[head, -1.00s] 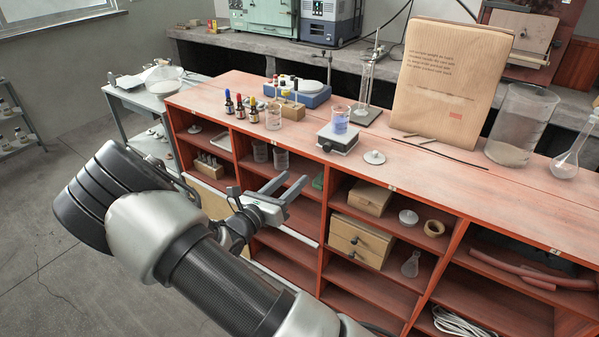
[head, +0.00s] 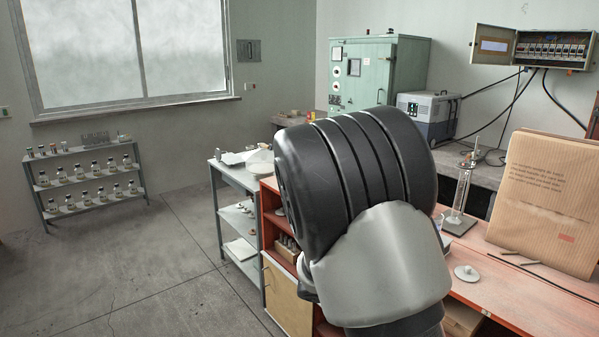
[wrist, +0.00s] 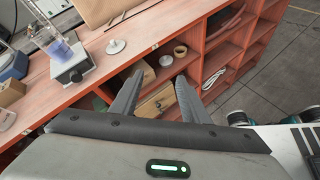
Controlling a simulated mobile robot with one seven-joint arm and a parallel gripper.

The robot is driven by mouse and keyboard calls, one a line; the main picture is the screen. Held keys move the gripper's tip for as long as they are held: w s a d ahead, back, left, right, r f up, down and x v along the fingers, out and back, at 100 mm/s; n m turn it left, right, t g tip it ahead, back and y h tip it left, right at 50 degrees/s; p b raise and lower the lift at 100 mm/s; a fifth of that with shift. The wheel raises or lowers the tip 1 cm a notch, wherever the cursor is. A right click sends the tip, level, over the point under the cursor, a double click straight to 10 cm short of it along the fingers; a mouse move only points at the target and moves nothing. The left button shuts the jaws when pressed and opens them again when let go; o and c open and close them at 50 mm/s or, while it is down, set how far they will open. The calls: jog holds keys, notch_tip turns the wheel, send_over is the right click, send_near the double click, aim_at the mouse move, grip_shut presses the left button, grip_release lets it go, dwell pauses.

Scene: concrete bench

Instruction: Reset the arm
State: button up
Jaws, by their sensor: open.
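My gripper (wrist: 155,98) shows in the wrist view with its two grey fingers spread apart and nothing between them. It points toward the open shelves of the red wooden bench (wrist: 62,98). In the head view my own arm fills the middle of the picture and hides the gripper. The arm also covers much of the left part of the red bench (head: 520,300).
A beaker of blue liquid (wrist: 60,48) stands on a small white-topped device (wrist: 72,68) on the bench. A grey metal trolley (head: 236,178) is left of the bench. Open floor (head: 150,260) lies at the left.

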jog(key=s+a+r+m+t+y, duration=0.2)
jog(key=s+a+r+m+y, duration=0.45)
jog(key=s+m, duration=0.2)
jog(key=s+a+r+m+t+y, duration=0.1)
jog(key=s+a+r+m+y, duration=0.45)
jog(key=s+r+m, duration=0.35)
notch_tip(320, 180, up, 14)
jog(key=n+p, duration=0.2)
jog(key=p, duration=1.3)
jog(key=shift+s+d+r+p, duration=0.15)
jog(key=shift+s+d+p, duration=0.05)
jog(key=shift+s+p, duration=0.2)
